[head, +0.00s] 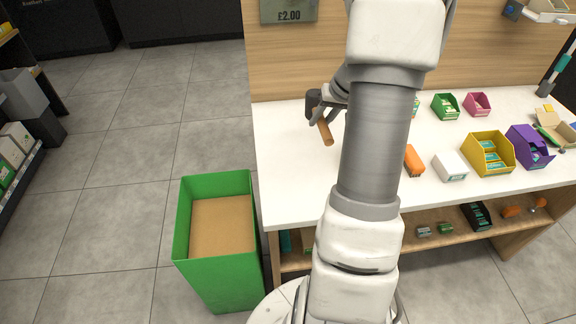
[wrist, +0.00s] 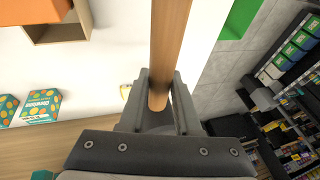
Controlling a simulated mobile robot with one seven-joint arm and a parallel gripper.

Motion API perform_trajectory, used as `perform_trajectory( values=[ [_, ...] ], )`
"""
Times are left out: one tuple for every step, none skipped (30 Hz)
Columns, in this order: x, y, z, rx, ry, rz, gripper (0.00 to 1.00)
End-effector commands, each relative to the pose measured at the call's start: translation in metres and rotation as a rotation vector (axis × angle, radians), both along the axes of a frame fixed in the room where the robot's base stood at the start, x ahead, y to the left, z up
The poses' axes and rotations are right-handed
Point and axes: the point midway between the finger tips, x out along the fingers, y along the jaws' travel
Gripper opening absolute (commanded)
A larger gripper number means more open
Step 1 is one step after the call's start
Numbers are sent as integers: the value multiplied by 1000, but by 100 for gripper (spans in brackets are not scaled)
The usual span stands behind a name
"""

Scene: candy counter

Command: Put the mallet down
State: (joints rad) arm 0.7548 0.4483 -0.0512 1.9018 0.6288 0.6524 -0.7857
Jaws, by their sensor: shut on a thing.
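In the wrist view the handle (wrist: 170,40) runs up the picture from between my gripper's two grey fingers (wrist: 162,98). The mallet's head is not clearly seen there. I cannot tell whether the mallet touches the counter.
An open green bin (head: 215,270) stands on the floor left of the counter. Yellow (head: 490,165), purple (head: 528,155), green (head: 445,112) and pink (head: 477,109) boxes stand on the counter's right side. An orange item (head: 413,161) lies beside my arm. The counter's left end is clear.

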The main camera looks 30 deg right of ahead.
Motion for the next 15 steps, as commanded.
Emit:
perform_trajectory(
  values=[
    [-1,10,-5,3,1,4,0],
    [-2,16,-9,3,2,4,0],
    [-3,25,-14,4,2,5,0],
    [-4,32,-18,4,1,4,0],
    [-6,39,-23,4,2,3,0],
    [-8,48,-29,4,3,4,0],
    [-8,55,-33,4,1,4,0],
    [-10,62,-37,3,2,4,0],
    [-11,71,-43,4,2,3,0],
    [-12,77,-47,3,2,5,0],
    [-13,82,-50,3,1,4,0],
    [-14,89,-54,3,2,3,0],
    [-14,93,-57,2,1,2,0],
    [-15,97,-59,2,1,3,0],
    [-15,101,-61,1,0,3,0]
  ],
)
